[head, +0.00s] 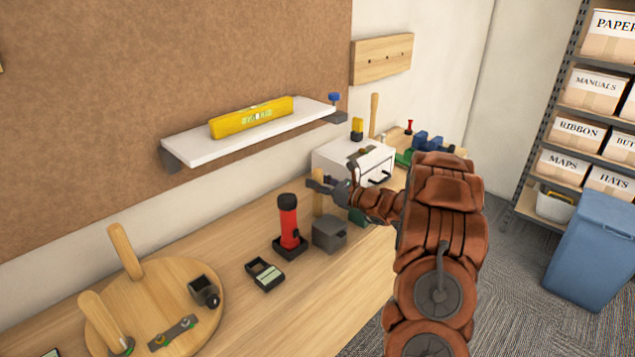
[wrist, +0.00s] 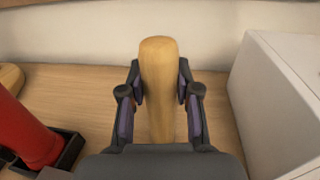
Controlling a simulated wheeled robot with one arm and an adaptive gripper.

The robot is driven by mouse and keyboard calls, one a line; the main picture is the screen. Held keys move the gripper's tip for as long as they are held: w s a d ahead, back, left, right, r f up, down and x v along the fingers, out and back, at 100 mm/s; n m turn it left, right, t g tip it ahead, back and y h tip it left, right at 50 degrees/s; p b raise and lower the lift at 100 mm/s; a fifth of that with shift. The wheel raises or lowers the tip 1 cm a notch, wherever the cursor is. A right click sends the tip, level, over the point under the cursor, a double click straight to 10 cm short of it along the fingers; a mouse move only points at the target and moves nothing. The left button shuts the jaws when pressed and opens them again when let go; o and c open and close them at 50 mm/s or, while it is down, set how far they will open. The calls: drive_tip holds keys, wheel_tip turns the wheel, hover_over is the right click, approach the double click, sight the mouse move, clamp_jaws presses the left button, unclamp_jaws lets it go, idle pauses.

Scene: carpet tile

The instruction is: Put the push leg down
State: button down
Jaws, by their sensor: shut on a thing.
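My gripper (head: 325,187) is above the wooden bench, between the red flashlight and the white box. It is shut on a pale wooden leg (head: 318,204). In the wrist view the leg (wrist: 158,80) stands between the two dark fingers of my gripper (wrist: 160,97), its rounded end pointing away towards the wall. In the head view the leg looks upright, and its lower end is hidden behind a grey block. I cannot tell whether it touches the bench.
The red flashlight (head: 288,222) stands in a black holder, beside the grey block (head: 329,234). The white box (head: 340,158) is close on the right. A round wooden board (head: 160,300) with two legs lies at the left. A shelf (head: 200,147) holds a yellow level (head: 250,118).

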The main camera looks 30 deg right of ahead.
drive_tip(key=c, duration=0.8)
unclamp_jaws()
drive_tip(key=b+v, duration=0.2)
drive_tip(key=v, duration=1)
